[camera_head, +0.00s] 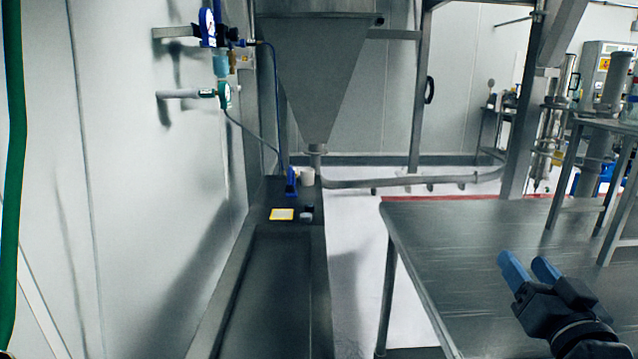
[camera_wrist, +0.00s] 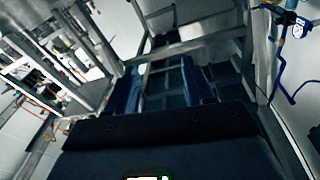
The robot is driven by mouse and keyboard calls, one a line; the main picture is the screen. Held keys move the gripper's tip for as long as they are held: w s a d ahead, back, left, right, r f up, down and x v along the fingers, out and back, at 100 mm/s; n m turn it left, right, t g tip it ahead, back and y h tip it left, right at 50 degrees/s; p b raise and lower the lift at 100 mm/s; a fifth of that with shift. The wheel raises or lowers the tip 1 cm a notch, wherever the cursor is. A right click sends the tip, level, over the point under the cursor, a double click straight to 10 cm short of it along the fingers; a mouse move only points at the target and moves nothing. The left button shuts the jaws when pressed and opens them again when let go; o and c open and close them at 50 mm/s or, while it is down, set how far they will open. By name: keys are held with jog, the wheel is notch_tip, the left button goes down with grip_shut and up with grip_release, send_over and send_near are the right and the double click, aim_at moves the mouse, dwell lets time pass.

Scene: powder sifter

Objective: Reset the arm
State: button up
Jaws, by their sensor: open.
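My gripper (camera_head: 528,270) is at the lower right of the head view, in front of or over the steel table (camera_head: 440,240). Its two blue fingers are apart and nothing shows between them. In the wrist view my gripper (camera_wrist: 163,90) has its fingers spread, with metal framework behind them. Most of my arm is outside the head view.
A steel hopper (camera_head: 318,70) hangs at the back centre. A dark ledge (camera_head: 275,290) along the left wall carries a yellow-edged card (camera_head: 282,214) and small items. Gauges (camera_head: 222,95) stick out from the wall. A steel stand (camera_head: 600,125) is at right. Pale floor shows between ledge and table.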

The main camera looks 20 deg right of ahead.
jog(key=s+a+f+n+y, duration=0.1)
jog(key=s+a+f+y, duration=0.1)
jog(key=s+a+f, duration=0.5)
jog(key=s+a+f+n+g+y, duration=0.1)
jog(key=s+a, duration=0.3)
jog(key=s, duration=0.5)
jog(key=s+a+f+n+g+y+p, duration=0.1)
jog(key=s+a, duration=0.3)
jog(key=s, duration=0.4)
jog(key=s+a+n+g+y+p, duration=0.1)
jog(key=s+a+n+y, duration=0.1)
jog(key=s, duration=0.7)
jog(key=a+n, duration=0.1)
jog(key=a, duration=0.1)
jog(key=shift+s+a+f+y, duration=0.3)
jog(key=shift+s+a+f, duration=0.05)
jog(key=shift+f, duration=0.05)
